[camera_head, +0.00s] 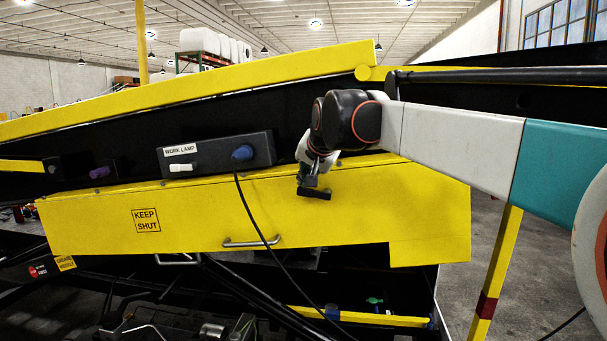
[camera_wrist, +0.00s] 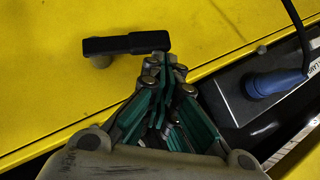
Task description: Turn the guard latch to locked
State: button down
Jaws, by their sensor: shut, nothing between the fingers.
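The guard latch is a short black bar (camera_wrist: 122,44) on a round grey pivot (camera_wrist: 99,62), mounted on the yellow guard panel (camera_head: 200,215). In the head view the bar (camera_head: 316,194) lies roughly level near the panel's upper edge. My gripper (camera_wrist: 169,66) is shut and empty. Its fingertips are right by the bar's end away from the pivot; I cannot tell whether they touch. In the head view my gripper (camera_head: 309,181) partly hides the latch. No locked or unlocked marking is readable.
A dark box labelled WORK LAMP (camera_head: 217,155) stands left of my gripper, with a blue plug (camera_head: 242,153) and a cable (camera_head: 262,235) hanging across the panel. The panel carries a KEEP SHUT label (camera_head: 146,220) and a metal handle (camera_head: 251,243). The panel face right of the latch is clear.

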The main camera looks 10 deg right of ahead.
jog(key=shift+w+a+f+b, duration=0.15)
jog(key=shift+a+f+b, duration=0.15)
jog(key=shift+a+f, duration=0.3)
jog(key=shift+w+a+f, duration=0.1)
jog(key=shift+f, duration=0.15)
dwell(0.3)
notch_tip(320, 180, up, 4)
jog(key=p, duration=0.2)
jog(key=shift+w+a+r+p, duration=0.1)
jog(key=shift+a+p, duration=0.05)
jog(key=shift+p, duration=0.25)
jog(key=s+a+r+b, duration=0.2)
jog(key=s+a+r, duration=0.1)
jog(key=s+r, duration=0.3)
jog(key=shift+s+r+b, duration=0.3)
jog(key=shift+r+b, duration=0.05)
jog(key=shift+r, duration=0.05)
